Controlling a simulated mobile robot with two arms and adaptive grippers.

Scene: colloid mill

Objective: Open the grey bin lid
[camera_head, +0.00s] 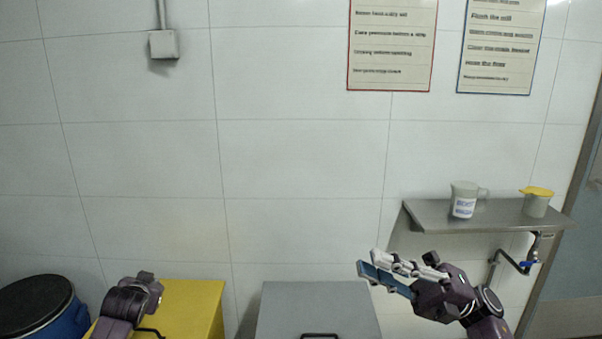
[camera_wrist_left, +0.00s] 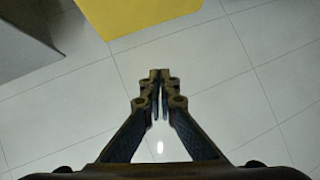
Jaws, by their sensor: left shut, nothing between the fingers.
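The grey bin (camera_head: 318,305) stands at the bottom middle of the head view. Its flat lid looks closed, and a dark handle (camera_head: 320,336) shows at its front edge, cut by the picture's edge. A grey surface (camera_wrist_left: 25,45) also shows at the top left of the left wrist view. My left gripper (camera_wrist_left: 160,95) is shut and empty above the tiled floor; in the head view only my left arm shows, in front of the yellow bin. My right gripper (camera_head: 367,258) is raised to the right of the grey bin, with nothing visible in it; its finger gap is unclear.
A yellow bin (camera_head: 195,300) stands left of the grey bin and also shows in the left wrist view (camera_wrist_left: 150,12). A blue drum (camera_head: 70,322) with a black lid is at far left. A wall shelf (camera_head: 425,216) at right holds two jugs.

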